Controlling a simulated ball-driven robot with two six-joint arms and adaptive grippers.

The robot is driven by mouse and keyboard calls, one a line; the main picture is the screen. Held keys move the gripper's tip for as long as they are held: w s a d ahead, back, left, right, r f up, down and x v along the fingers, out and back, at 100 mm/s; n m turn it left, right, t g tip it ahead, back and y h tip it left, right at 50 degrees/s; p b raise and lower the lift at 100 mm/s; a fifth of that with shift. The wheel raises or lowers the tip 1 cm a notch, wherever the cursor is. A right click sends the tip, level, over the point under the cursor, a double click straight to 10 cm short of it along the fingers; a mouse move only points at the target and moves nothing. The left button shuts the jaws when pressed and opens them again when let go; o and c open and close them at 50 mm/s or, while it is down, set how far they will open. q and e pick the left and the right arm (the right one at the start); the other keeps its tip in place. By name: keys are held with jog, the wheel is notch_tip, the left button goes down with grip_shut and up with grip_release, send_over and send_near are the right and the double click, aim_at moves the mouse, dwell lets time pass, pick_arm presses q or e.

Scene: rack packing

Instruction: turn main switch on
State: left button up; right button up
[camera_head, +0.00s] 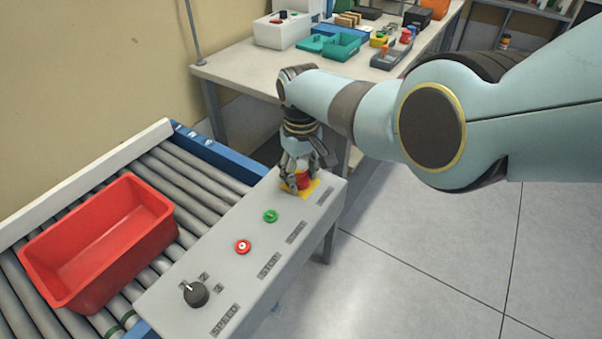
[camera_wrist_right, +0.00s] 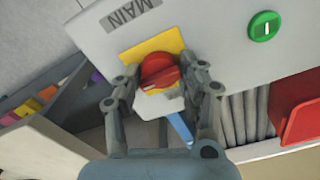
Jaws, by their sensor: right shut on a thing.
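The main switch is a red rotary knob (camera_head: 304,181) on a yellow plate (camera_head: 315,187), at the far end of the grey control panel (camera_head: 222,285). In the right wrist view the red knob (camera_wrist_right: 160,71) sits on its yellow plate (camera_wrist_right: 142,49) beside the label MAIN (camera_wrist_right: 131,14). My right gripper (camera_head: 297,181) reaches down over the panel, its two fingers on either side of the knob and shut on it. The fingers partly hide the knob in the head view. My left gripper is not in view.
The panel also carries a green button (camera_head: 270,216), a red button (camera_head: 242,247) and a black speed knob (camera_head: 196,294). A red crate (camera_head: 98,240) stands on the roller conveyor to the left. A workbench (camera_head: 236,68) with bins is behind. Open floor lies to the right.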

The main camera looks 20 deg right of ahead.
aim_at(301, 175)
jog(key=o, duration=1.1)
jog(key=shift+o, duration=0.2)
notch_tip(301, 175, up, 12)
